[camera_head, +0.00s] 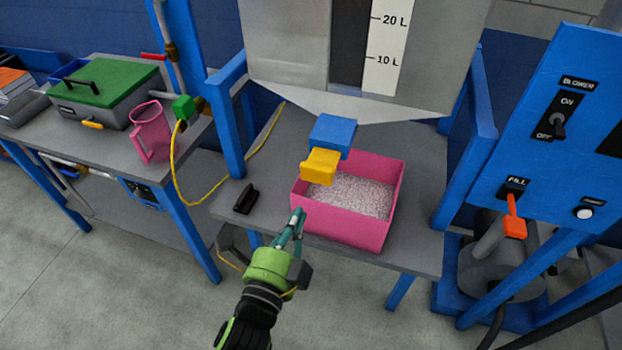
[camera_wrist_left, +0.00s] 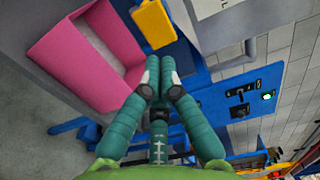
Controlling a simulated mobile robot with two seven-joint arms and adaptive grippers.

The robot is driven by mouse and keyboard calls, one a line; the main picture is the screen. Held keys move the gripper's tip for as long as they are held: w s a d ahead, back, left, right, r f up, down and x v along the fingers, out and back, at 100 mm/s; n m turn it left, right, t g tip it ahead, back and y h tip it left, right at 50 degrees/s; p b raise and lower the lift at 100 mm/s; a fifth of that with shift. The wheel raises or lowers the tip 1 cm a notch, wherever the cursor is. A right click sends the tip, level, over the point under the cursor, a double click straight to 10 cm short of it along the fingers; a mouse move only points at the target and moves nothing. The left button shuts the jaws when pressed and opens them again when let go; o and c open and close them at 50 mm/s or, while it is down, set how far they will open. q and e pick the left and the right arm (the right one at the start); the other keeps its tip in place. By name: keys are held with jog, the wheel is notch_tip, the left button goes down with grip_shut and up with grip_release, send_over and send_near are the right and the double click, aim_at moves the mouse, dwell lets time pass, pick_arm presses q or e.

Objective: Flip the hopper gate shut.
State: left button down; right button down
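The hopper (camera_head: 290,55) is a grey metal box with a volume scale, above the bench. A blue outlet block (camera_head: 333,132) sits under its cone, with a yellow gate handle (camera_head: 320,166) at its front. The handle also shows at the top of the left wrist view (camera_wrist_left: 153,22). Below is a pink bin (camera_head: 345,229) holding pale granules. My left gripper (camera_head: 297,222) is in front of the bin's left front corner, lower than the handle and apart from it. In the left wrist view (camera_wrist_left: 160,70) its fingertips are together with nothing between them. My right gripper is out of view.
A black object (camera_head: 246,199) lies on the grey bench (camera_head: 268,215) left of the bin. Blue frame posts (camera_head: 226,120) flank the hopper. A blue switch panel (camera_head: 540,130) stands at right. A pink jug (camera_head: 150,132) stands on the left table.

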aim_at(315, 174)
pick_arm(q)
jog(key=p+x, duration=0.2)
jog(key=x, duration=0.7)
jog(key=x, duration=0.5)
jog(key=shift+b, duration=0.35)
jog(key=shift+a, duration=0.1)
